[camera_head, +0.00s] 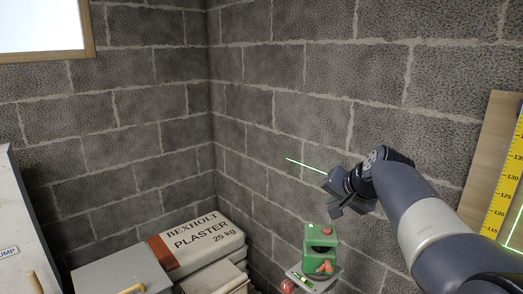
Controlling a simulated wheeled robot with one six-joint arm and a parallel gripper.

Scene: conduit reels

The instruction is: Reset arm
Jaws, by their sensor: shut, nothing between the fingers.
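My arm comes in from the lower right, with a white band around its dark link. My gripper (336,207) is at its end, right of the picture's middle, in front of the block wall. Its fingers are dark, small and partly hidden by the wrist; it is shut and I see nothing held in it.
The green device sits on a small grey stand (333,274) with orange and green items. A plaster bag (205,246) and a grey box (115,273) lie at lower left. A yellow scale (507,175) on a board is at right. A thin green line shows left of my gripper.

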